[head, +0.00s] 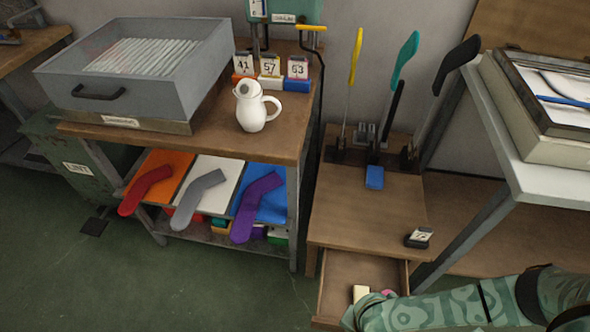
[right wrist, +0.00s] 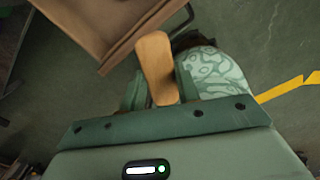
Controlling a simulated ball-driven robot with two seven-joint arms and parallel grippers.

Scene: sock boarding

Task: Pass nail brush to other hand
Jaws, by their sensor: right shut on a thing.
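The nail brush (right wrist: 155,65) shows in the right wrist view as a flat light-brown wooden piece, wider at its far end. My right gripper (right wrist: 155,92) is shut on it, with a green finger on each side of the wood. Bristles are not visible. In the head view the green patterned right arm (head: 440,308) reaches in from the lower right, across the front of an open drawer; its gripper and the brush cannot be made out there. My left gripper is in neither view.
The open drawer (head: 340,275) holds a cream block (head: 360,293) and a pink thing. A workbench (head: 180,140) with a white jug (head: 252,107) stands left. A pale patterned rounded part (right wrist: 215,72) adjoins my right finger.

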